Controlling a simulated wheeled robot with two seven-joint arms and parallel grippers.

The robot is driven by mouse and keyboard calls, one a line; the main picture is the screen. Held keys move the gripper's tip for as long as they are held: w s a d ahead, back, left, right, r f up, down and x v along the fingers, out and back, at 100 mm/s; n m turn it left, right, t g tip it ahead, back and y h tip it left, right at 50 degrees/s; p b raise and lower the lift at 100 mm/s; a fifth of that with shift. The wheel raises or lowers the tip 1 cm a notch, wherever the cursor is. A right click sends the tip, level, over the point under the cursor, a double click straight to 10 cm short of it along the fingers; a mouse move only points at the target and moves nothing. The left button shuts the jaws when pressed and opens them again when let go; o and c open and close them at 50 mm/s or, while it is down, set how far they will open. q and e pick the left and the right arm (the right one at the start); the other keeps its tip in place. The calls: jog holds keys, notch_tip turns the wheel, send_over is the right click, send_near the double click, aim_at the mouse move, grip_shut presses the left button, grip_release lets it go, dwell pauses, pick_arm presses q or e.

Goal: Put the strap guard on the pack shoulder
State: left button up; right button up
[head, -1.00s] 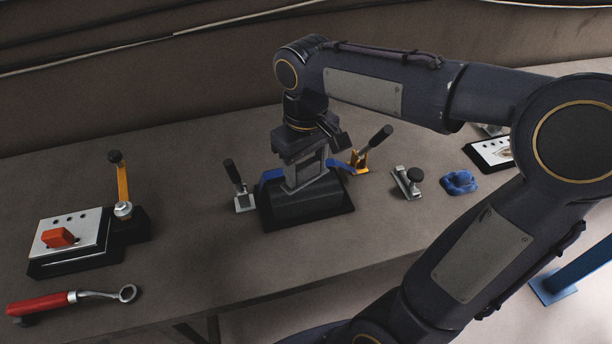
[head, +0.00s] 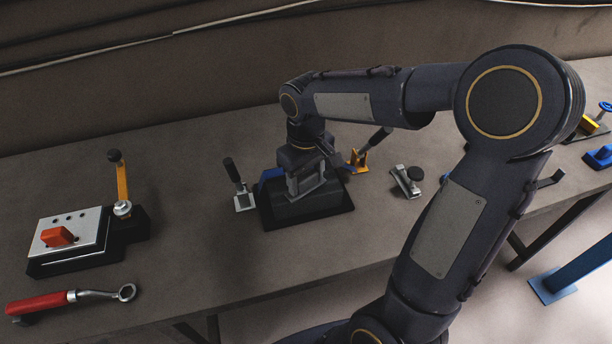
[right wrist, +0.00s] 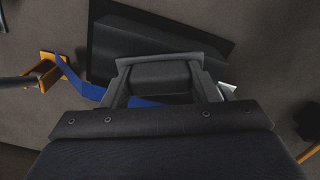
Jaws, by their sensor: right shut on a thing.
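The pack shoulder is a dark block (head: 325,198) on a black base plate (head: 265,216), with a blue strap (head: 271,175) showing at its left end. It also shows in the right wrist view (right wrist: 165,38). My right gripper (head: 306,187) is low over the block and hides part of it. It is shut on a dark grey piece (right wrist: 160,76), which seems to be the strap guard. I cannot tell whether that piece touches the block. In the wrist view the blue strap (right wrist: 80,88) runs from an orange clamp under the gripper. My left gripper is not in view.
A grey clamp (head: 243,198) stands left of the base, the orange clamp (head: 358,160) right of it. A grey tool (head: 407,182) lies farther right. A fixture with a red knob (head: 62,248) and a red-handled wrench (head: 70,300) are left. My forearm covers the table's right part.

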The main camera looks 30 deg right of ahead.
aim_at(306, 176)
jog(key=o, duration=1)
jog(key=shift+f, duration=0.1)
notch_tip(306, 176, up, 12)
jog(key=p, duration=0.1)
jog(key=s+a+f+m+t+y, duration=0.1)
jog(key=s+a+f+t+y, duration=0.1)
jog(key=s, duration=0.6)
jog(key=s+a+f+m+t+y, duration=0.1)
jog(key=s+a+f+m+t, duration=0.1)
jog(key=s, duration=0.7)
notch_tip(306, 176, down, 3)
jog(key=shift+r+m+t+y, duration=0.1)
jog(key=shift+m+t+y, duration=0.25)
jog(key=shift+t, duration=0.45)
jog(key=shift+a, duration=0.1)
